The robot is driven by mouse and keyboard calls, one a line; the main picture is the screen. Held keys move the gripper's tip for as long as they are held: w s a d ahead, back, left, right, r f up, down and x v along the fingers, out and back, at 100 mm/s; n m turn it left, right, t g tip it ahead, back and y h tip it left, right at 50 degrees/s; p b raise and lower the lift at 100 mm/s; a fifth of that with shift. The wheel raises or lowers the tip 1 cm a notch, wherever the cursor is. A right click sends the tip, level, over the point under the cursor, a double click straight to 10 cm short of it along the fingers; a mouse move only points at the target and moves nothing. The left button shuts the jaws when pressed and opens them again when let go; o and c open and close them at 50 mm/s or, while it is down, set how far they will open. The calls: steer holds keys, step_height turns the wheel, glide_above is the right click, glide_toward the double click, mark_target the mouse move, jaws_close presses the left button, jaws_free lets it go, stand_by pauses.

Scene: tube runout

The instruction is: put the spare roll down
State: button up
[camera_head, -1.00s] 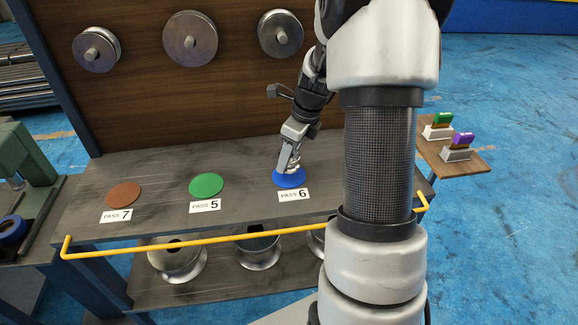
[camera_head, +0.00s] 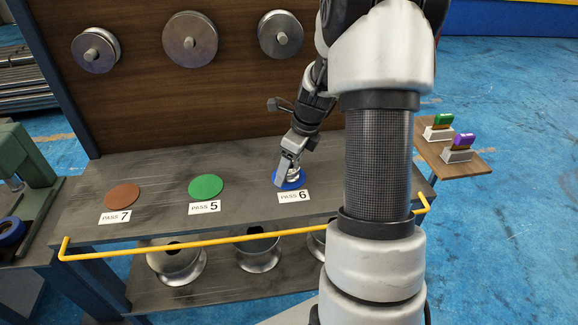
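My gripper (camera_head: 286,172) is over the blue round pad (camera_head: 301,183) labelled PASS 6, on the right of the grey bench top. A small silvery piece, which looks like the spare roll (camera_head: 294,179), shows at the fingers just over the pad, largely hidden by them. I cannot tell whether it rests on the pad or is held, nor whether the fingers are open or shut. A green pad (camera_head: 206,187) labelled PASS 5 and a brown pad (camera_head: 122,196) labelled PASS 7 lie bare to the left.
A yellow rail (camera_head: 205,242) runs along the bench front. Large metal rolls (camera_head: 176,264) sit on the shelf below. Round metal discs (camera_head: 190,40) hang on the wooden back panel. A side board (camera_head: 470,166) at right holds green-handled (camera_head: 440,127) and purple-handled (camera_head: 459,148) stamps.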

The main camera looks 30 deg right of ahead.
steer(key=p+v, duration=0.2)
steer(key=v, duration=1)
steer(key=shift+r, duration=0.1)
stand_by(0.9)
